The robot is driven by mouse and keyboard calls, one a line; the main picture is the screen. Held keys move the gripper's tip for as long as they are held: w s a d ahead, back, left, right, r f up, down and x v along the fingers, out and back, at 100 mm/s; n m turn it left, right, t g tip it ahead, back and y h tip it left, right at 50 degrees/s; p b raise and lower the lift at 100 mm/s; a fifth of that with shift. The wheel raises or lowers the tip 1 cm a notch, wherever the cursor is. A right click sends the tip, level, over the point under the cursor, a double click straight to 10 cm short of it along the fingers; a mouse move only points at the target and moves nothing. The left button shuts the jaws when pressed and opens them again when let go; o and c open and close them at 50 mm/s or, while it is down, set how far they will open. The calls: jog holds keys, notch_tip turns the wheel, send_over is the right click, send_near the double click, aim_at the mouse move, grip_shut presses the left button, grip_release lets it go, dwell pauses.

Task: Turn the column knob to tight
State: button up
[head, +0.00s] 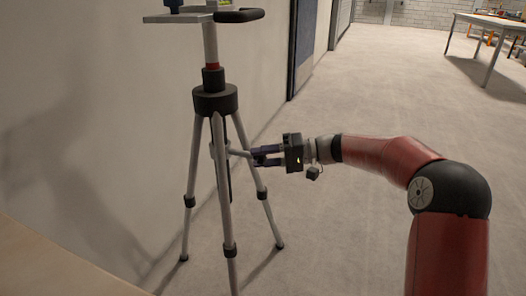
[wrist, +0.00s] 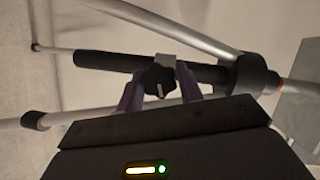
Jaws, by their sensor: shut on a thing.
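A tripod stands by the wall in the head view, with a black collar (head: 215,99) above its splayed grey legs. Its grey column (head: 210,42) rises from there, with a red band near its lower end. In the wrist view the black column knob (wrist: 158,79) shows a pale mark and sits beside a grey block on a dark tube (wrist: 105,62). My gripper (head: 256,156) reaches in from the right at leg height. In the wrist view its two purple fingers (wrist: 160,88) are shut on the knob, one on each side. The head view does not show the knob clearly.
Tripod legs (head: 262,205) stand close around my gripper. A platform (head: 178,18) with a black handle tops the column. The wall is close behind. A pale surface (head: 45,262) fills the lower left. Floor to the right is open, with a table (head: 490,28) far back.

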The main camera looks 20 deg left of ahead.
jog(key=m+y+p, duration=0.1)
jog(key=m, duration=0.1)
jog(key=m+g+y+p, duration=0.1)
jog(key=m+p, duration=0.1)
jog(key=m, duration=0.1)
jog(key=shift+f, duration=0.1)
dwell(0.5)
jog(key=o, duration=1)
jog(key=v, duration=0.8)
